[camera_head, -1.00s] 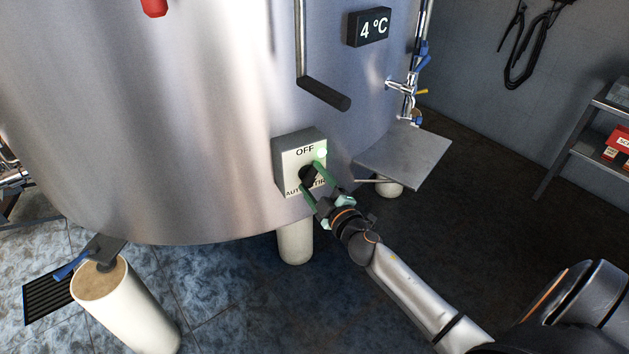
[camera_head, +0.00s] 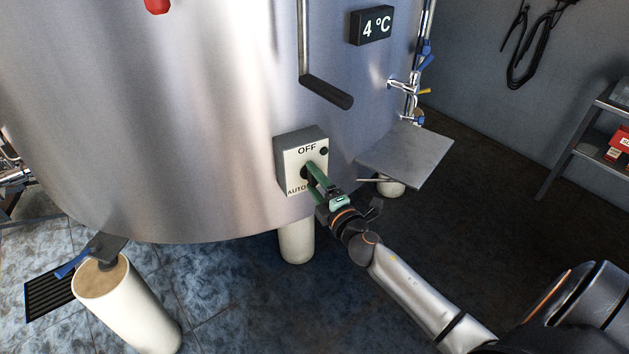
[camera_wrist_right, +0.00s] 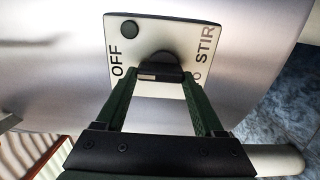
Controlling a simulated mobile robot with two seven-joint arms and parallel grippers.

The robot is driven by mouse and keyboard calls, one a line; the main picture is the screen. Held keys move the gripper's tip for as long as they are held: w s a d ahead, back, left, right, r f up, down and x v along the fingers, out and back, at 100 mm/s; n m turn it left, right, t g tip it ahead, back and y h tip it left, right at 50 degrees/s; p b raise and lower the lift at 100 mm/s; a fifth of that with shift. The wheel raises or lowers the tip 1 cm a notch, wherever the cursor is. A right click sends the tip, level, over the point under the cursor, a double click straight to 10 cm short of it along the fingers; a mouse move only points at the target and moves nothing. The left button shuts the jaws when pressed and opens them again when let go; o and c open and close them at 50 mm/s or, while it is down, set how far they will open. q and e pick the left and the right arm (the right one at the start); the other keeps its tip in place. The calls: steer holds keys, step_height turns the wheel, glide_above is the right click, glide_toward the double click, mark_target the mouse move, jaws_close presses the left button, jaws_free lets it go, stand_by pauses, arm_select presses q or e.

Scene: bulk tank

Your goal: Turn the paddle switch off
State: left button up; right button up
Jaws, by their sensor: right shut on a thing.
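The switch box (camera_head: 290,150) is mounted low on the tank wall, with a pale face plate marked OFF at the top and AUTO and STIR lower down. My right gripper (camera_head: 314,170) is shut on the black paddle switch (camera_wrist_right: 160,68) at the middle of the plate. In the right wrist view a green finger stands on either side of the paddle, and its pale mark lies on the side towards OFF. A small round lamp (camera_head: 324,151) on the plate is dark. The fingers hide part of the lower lettering in the head view. My left gripper is not in view.
A bent handle (camera_head: 326,92) juts from the tank above the box. A grey plate (camera_head: 406,155) stands out to the right, near valves (camera_head: 406,84). A white tank leg (camera_head: 296,240) is below. A shelf (camera_head: 590,140) stands far right.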

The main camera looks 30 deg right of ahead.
stand_by(0.4)
steer(key=o, duration=1.4)
steer(key=s, duration=0.4)
steer(key=s+b, duration=0.1)
steer(key=s, duration=0.3)
steer(key=s+a, duration=0.1)
steer(key=s, duration=0.3)
steer(key=shift+s+a+b, duration=0.1)
steer(key=shift+s+b, duration=0.15)
steer(key=shift+b, duration=0.1)
